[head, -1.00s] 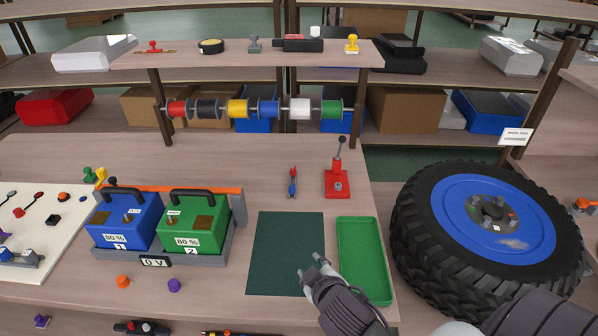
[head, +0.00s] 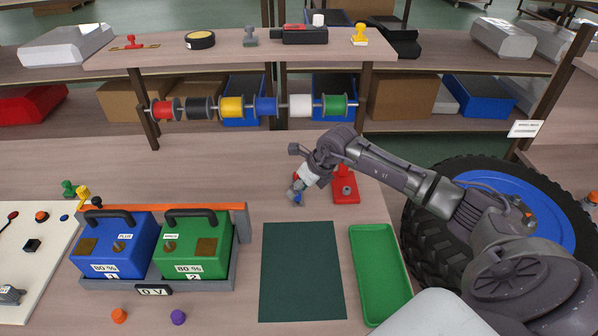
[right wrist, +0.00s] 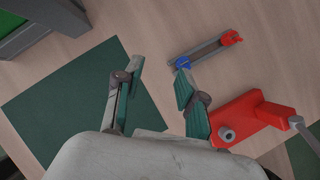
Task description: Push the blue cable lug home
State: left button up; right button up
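A short grey cable (right wrist: 208,48) lies on the bench, with a blue lug (right wrist: 183,63) at one end and a red lug (right wrist: 232,38) at the other. In the head view a bit of the blue lug (head: 298,199) shows below my right gripper (head: 298,187), which hides much of the cable. In the right wrist view my right gripper (right wrist: 160,70) is open, its fingers apart with nothing between them. The blue lug appears close to one fingertip; I cannot tell whether they touch. My left gripper is not in view.
A red lever press (head: 346,190) stands just right of my right gripper. A dark green mat (head: 302,270) and a green tray (head: 380,275) lie nearer. Blue (head: 130,240) and green (head: 195,245) batteries stand left. Cable spools (head: 265,107) hang behind.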

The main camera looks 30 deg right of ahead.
aim_at(299, 195)
jog(key=shift+h, duration=0.6)
jog(key=d+f+b, duration=0.1)
jog(key=w+d+f+b, duration=0.1)
jog(key=f+b, duration=0.1)
jog(key=shift+w+d+f, duration=0.3)
jog(key=shift+d, duration=0.1)
jog(key=b+x, duration=0.2)
jog(key=x, duration=0.1)
jog(key=shift+w+f+b, duration=0.1)
jog(key=shift+w+b, duration=0.05)
jog(key=shift+b, duration=0.2)
jog(key=shift+f, duration=0.15)
jog(key=shift+w+f+b, duration=0.15)
jog(key=shift+b, duration=0.15)
jog(key=shift+c, duration=0.2)
grip_shut()
jog(key=shift+r+p, duration=1.25)
jog(key=shift+r, duration=0.75)
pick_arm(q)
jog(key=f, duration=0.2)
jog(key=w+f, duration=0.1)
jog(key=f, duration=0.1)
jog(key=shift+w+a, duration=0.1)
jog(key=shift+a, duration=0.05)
pick_arm(e)
jog(key=shift+f, duration=0.1)
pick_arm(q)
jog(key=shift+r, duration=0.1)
pick_arm(e)
jog(key=shift+a, duration=0.1)
